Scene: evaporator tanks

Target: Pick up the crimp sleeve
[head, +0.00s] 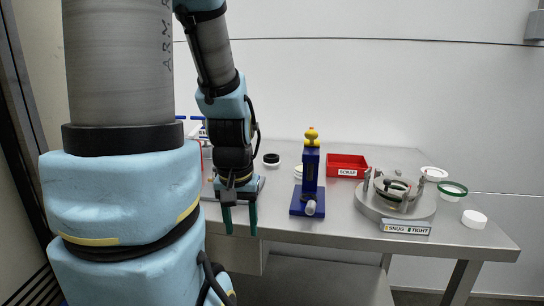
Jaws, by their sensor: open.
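I cannot make out for sure which thing is the crimp sleeve. My gripper (240,231) points down at the table's front edge on the left. Its two dark green fingers are apart with nothing between them. Small round parts on the table include a white cap (474,219) at the right, a green-rimmed ring (453,190) behind it, and a black and white ring (271,160) near the back left. All stand apart from my gripper. My arm hides part of the table's left side.
A blue stand (309,182) with a yellow top is right of my gripper. A red scrap bin (347,165) sits behind. A round grey fixture (396,200) with a SNUG/TIGHT sign (406,228) is on the right. The steel table (345,230) is clear along its front middle.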

